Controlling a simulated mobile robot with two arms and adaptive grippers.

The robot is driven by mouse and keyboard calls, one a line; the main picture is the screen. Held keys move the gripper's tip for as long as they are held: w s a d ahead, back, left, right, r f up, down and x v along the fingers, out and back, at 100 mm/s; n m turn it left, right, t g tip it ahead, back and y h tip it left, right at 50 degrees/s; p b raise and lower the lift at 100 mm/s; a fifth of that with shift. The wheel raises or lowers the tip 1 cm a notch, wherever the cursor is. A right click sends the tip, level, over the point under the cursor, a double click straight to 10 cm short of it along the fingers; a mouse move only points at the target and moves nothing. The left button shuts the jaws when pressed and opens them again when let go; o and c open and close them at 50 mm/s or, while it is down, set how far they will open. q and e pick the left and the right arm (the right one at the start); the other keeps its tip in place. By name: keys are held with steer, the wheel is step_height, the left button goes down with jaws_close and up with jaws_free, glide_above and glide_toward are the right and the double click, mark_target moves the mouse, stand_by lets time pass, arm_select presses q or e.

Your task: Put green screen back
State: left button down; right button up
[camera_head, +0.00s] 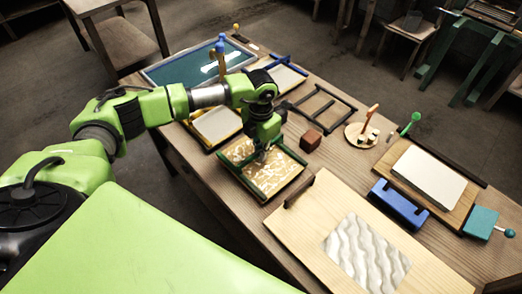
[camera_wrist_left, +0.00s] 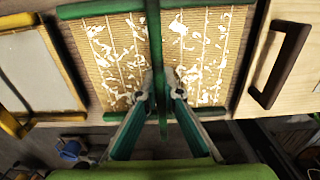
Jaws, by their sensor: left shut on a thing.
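The green screen (camera_head: 240,151) has a green frame, a middle bar and a tan ribbed mesh flecked with white bits. It is at the table's near left edge in the head view and fills the upper middle of the left wrist view (camera_wrist_left: 105,50). My left gripper (camera_head: 262,153) is above its middle. In the left wrist view the gripper's fingers (camera_wrist_left: 161,95) are shut on the green middle bar. I cannot tell whether the screen rests on the table or is slightly raised. My right gripper is not in view.
A yellow-framed screen (camera_head: 216,125) lies just behind, and a board with a brown handle (camera_head: 298,188) and a wavy sheet (camera_head: 367,254) lies to the right. A brown cube (camera_head: 310,141), a dark frame (camera_head: 340,99) and a blue block (camera_head: 400,205) stand farther off.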

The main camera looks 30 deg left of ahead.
arm_select(q)
steer(key=shift+f, duration=0.25)
steer(key=c, duration=2.2)
jaws_free()
steer(key=shift+r, duration=0.45)
step_height(320, 180, up, 11)
steer(key=b, duration=0.3)
steer(key=shift+f, duration=0.15)
steer(key=shift+r, duration=0.5)
steer(key=shift+f, duration=0.1)
